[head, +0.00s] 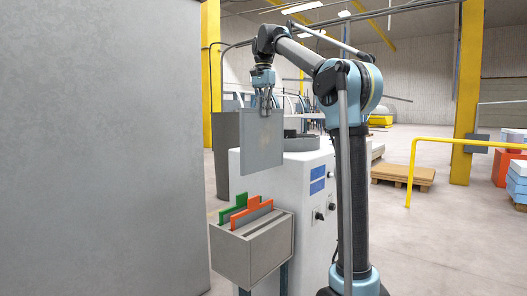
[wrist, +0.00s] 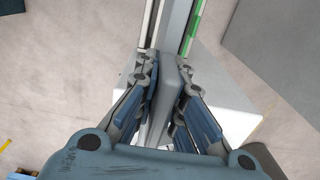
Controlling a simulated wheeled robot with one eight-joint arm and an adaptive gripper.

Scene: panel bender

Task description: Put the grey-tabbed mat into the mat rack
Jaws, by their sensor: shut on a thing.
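The grey-tabbed mat (head: 262,143) is a flat grey sheet hanging upright in the head view. My gripper (head: 265,101) is shut on its tab at the top edge. In the wrist view my gripper (wrist: 168,95) has its fingers on both sides of the grey tab (wrist: 176,75). The mat rack (head: 242,259) is a grey box with slots, below the hanging mat and apart from it. A green-tabbed mat (head: 232,209) and an orange-tabbed mat (head: 262,207) stand in the rack. The inside of the rack is mostly hidden.
A white cabinet (head: 318,205) with knobs and blue labels stands right behind the rack. A large grey panel (head: 100,150) fills the left of the head view. A dark grey bin (head: 226,150) stands behind the mat. A yellow rail (head: 411,170) is at right.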

